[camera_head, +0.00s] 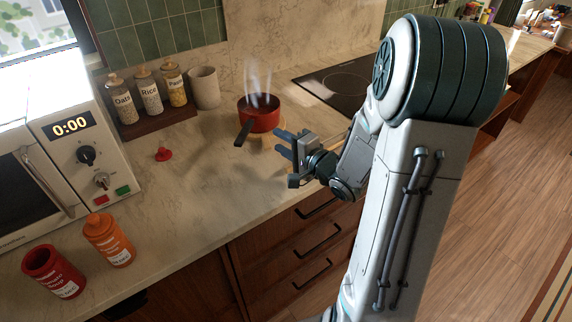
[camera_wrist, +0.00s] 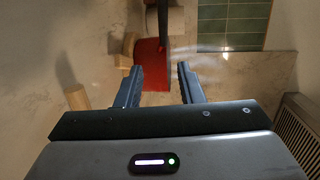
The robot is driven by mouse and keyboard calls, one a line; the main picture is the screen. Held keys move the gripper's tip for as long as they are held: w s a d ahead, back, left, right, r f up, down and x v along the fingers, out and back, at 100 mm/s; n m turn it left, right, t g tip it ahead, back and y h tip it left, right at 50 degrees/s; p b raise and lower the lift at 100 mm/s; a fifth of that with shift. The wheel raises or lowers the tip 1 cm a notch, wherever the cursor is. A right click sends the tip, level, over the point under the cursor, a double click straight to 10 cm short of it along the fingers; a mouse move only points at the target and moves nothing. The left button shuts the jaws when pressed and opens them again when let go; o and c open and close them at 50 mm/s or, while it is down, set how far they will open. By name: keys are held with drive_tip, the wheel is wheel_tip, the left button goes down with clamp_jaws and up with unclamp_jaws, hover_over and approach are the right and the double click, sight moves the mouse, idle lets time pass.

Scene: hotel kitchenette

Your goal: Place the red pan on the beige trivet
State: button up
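The red pan (camera_head: 262,119) stands upright on the counter near the back wall, with steam above it and its black handle pointing to the lower left. A beige edge, which looks like the trivet (camera_head: 279,139), shows beneath and in front of it. I cannot tell how fully the pan rests on it. My gripper (camera_head: 279,144) is just right of and in front of the pan, fingers apart and empty. In the wrist view, the pan (camera_wrist: 151,70) lies beyond my open fingers (camera_wrist: 161,82), with no visible grip on it.
A microwave (camera_head: 60,150) fills the left, with red (camera_head: 52,272) and orange (camera_head: 107,240) canisters in front. A small red item (camera_head: 163,154) lies on the counter. Labelled jars (camera_head: 149,93) and a beige canister (camera_head: 205,88) stand behind. The dark cooktop (camera_head: 338,86) is right of the pan.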

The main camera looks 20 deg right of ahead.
drive_tip(key=h, duration=0.1)
drive_tip(key=n, duration=0.1)
drive_tip(key=n+g+h, duration=0.1)
drive_tip(key=shift+w+d+h, duration=0.25)
drive_tip(key=shift+d+h, duration=0.05)
drive_tip(key=shift+d, duration=0.1)
drive_tip(key=s+d+n+g+h, duration=0.1)
drive_tip(key=h, duration=0.1)
drive_tip(key=s+d+n+g+h, duration=0.1)
drive_tip(key=h, duration=0.1)
drive_tip(key=shift+s+r+n, duration=0.15)
drive_tip(key=shift+n, duration=0.15)
drive_tip(key=s+a+r+n+g, duration=0.1)
drive_tip(key=s+a+n+g, duration=0.2)
drive_tip(key=s, duration=0.7)
drive_tip(key=s+a+r+n+g, duration=0.1)
drive_tip(key=s+a+n+g, duration=0.2)
drive_tip(key=s, duration=0.8)
drive_tip(key=n+g, duration=0.2)
drive_tip(key=g, duration=0.1)
